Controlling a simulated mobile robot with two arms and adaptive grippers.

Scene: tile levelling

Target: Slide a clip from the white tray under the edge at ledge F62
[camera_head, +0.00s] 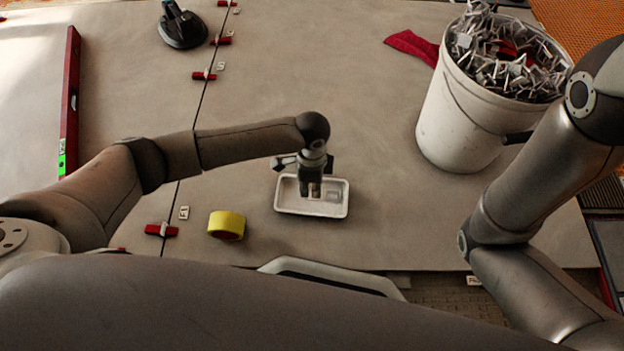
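The white tray (283,198) lies on the large grey tiles near the middle of the picture. My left gripper (310,191) points down into it, and its fingers hide part of the tray floor. Whether the fingers are open or shut on a clip is too small to tell. A small pale grey shape (333,196) shows inside the tray at the right; it may be a clip. Red clips with small white labels sit along the dark tile seam, one of them at the near end (161,230). The labels are too small to tell which is F62. My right gripper is not in view.
A yellow tape roll (227,225) stands left of the tray. A white bucket (452,125) full of clips is at the right, with a red cloth (413,46) beside it. A red level (70,100) lies at the left, and a black tool (181,27) at the back.

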